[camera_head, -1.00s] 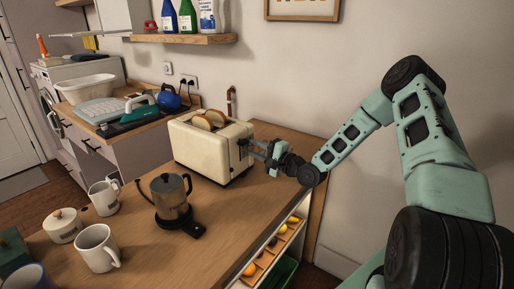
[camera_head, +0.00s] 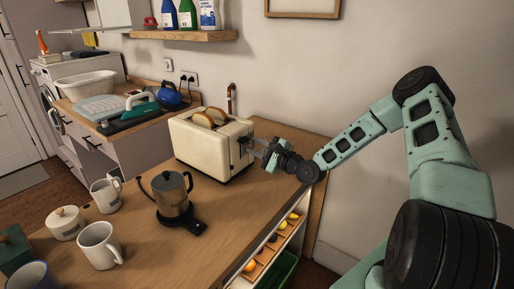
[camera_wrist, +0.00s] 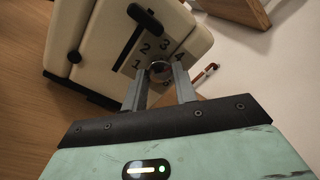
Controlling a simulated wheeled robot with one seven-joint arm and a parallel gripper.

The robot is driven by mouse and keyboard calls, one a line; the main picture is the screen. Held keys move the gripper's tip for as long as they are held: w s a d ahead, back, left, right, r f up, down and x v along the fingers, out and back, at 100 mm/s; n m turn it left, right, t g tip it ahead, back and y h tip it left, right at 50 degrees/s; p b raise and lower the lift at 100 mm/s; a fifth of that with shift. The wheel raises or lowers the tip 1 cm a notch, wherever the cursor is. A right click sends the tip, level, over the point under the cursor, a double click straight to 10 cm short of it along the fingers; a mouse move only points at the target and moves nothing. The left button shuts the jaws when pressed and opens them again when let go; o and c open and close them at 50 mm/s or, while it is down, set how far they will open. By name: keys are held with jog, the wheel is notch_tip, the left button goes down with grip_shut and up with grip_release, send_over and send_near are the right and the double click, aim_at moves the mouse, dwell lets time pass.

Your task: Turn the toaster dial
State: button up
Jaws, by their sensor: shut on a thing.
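The cream toaster (camera_head: 208,148) stands on the wooden counter with two slices of bread (camera_head: 210,117) in its slots. Its end panel also shows in the wrist view (camera_wrist: 108,40), with a black lever (camera_wrist: 143,22) and printed numbers around the dial. The round metallic dial (camera_wrist: 160,70) sits between my fingertips. My gripper (camera_head: 256,146) reaches the toaster's right end from the right. In the wrist view my gripper (camera_wrist: 160,80) is shut on the dial, one finger on each side. The dial's pointer cannot be made out.
A metal kettle (camera_head: 171,194) on a black base stands in front of the toaster. White mugs (camera_head: 99,245) and a lidded pot (camera_head: 66,223) are at the front left. A wall (camera_head: 350,110) lies behind. A shelf with fruit (camera_head: 270,245) is under the counter edge.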

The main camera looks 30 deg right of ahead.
jog(key=shift+f, duration=0.1)
jog(key=o, duration=1)
jog(key=shift+c, duration=0.2)
jog(key=b+v, duration=0.3)
jog(key=v, duration=1.4)
jog(key=shift+s+b, duration=0.25)
jog(key=shift+b, duration=0.1)
jog(key=shift+d, duration=0.1)
